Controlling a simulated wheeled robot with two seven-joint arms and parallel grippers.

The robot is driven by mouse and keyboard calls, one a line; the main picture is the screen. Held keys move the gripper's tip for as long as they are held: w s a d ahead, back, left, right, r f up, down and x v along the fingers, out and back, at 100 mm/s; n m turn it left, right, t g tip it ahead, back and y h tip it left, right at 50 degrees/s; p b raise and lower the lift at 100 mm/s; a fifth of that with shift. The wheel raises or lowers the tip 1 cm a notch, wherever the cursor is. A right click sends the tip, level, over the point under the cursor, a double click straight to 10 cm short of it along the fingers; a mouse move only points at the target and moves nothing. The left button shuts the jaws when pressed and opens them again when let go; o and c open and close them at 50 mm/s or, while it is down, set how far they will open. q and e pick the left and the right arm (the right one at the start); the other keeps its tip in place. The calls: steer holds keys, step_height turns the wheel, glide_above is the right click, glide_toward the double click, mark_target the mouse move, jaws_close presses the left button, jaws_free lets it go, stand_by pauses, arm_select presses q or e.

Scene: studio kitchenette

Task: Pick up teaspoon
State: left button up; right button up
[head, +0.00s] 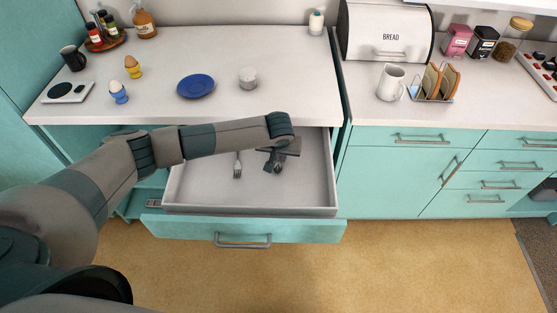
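A pulled-out drawer (180,190) under the counter holds a small metal piece of cutlery (237,168), whose prongs look like a fork's, lying left of my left gripper. My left arm reaches across from the left, and my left gripper (276,166) points down into the right half of the drawer. It is dark and small here, and I cannot tell whether its fingers are open or shut. No teaspoon is clearly visible; the gripper hides the drawer floor beneath it. My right gripper is not in view.
The counter above holds a blue plate (196,86), a small white pot (248,78), egg cups with eggs (119,95) and a scale (68,92). The drawer's left half is mostly clear.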

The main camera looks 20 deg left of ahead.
arm_select(q)
steer(key=shift+w+f, duration=0.1)
steer(key=shift+f, duration=0.05)
stand_by(0.3)
jaws_close()
